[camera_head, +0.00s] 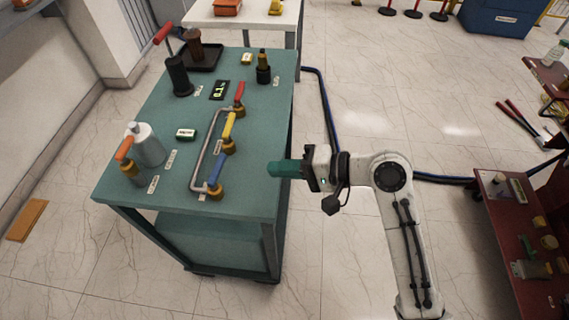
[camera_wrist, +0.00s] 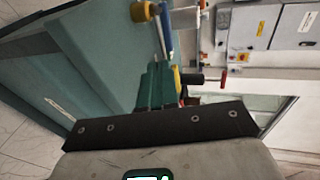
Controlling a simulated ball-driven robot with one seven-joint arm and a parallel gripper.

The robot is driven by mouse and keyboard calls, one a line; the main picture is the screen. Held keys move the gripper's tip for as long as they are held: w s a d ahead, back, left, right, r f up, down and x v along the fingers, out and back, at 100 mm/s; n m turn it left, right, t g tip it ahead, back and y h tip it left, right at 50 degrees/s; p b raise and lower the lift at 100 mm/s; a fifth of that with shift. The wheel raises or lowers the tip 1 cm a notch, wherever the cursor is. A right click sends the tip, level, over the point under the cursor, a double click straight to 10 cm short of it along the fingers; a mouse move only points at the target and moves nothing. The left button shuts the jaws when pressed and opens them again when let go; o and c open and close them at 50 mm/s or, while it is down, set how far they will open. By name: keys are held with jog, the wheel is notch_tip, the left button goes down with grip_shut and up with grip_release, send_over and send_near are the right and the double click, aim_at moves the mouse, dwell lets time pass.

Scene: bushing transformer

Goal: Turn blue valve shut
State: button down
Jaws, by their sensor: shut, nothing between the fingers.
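The blue valve (camera_head: 217,166) has a blue lever handle and a brass body, and sits at the near end of a grey pipe on the teal table (camera_head: 250,130). Its lever lies roughly along the pipe. In the wrist view, the blue lever (camera_wrist: 164,28) shows beyond the fingertips. My gripper (camera_head: 272,169) has teal fingers, shut and empty. In the head view it is at the table's right edge, to the right of the blue valve and apart from it. In the wrist view my gripper (camera_wrist: 157,78) points toward the valves.
A yellow valve (camera_head: 230,126) and a red valve (camera_head: 239,96) stand farther along the pipe. An orange-handled valve (camera_head: 127,158) and a grey cylinder (camera_head: 147,148) stand at the left. A dark red cart (camera_head: 500,225) is at the right. Table space right of the pipe is clear.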

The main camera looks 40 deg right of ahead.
aim_at(222, 163)
jog(key=x, duration=0.6)
jog(key=r+p+x, duration=0.1)
jog(key=x, duration=0.3)
jog(key=shift+w+a, duration=0.15)
jog(key=shift+w+a+r+n+g+y+p, duration=0.15)
jog(key=shift+w+n+g+y+p, duration=0.15)
jog(key=shift+w, duration=0.15)
jog(key=shift+w+r+p, duration=0.1)
jog(key=shift+w+p, duration=0.05)
jog(key=shift+p, duration=0.25)
jog(key=shift+w+a, duration=0.1)
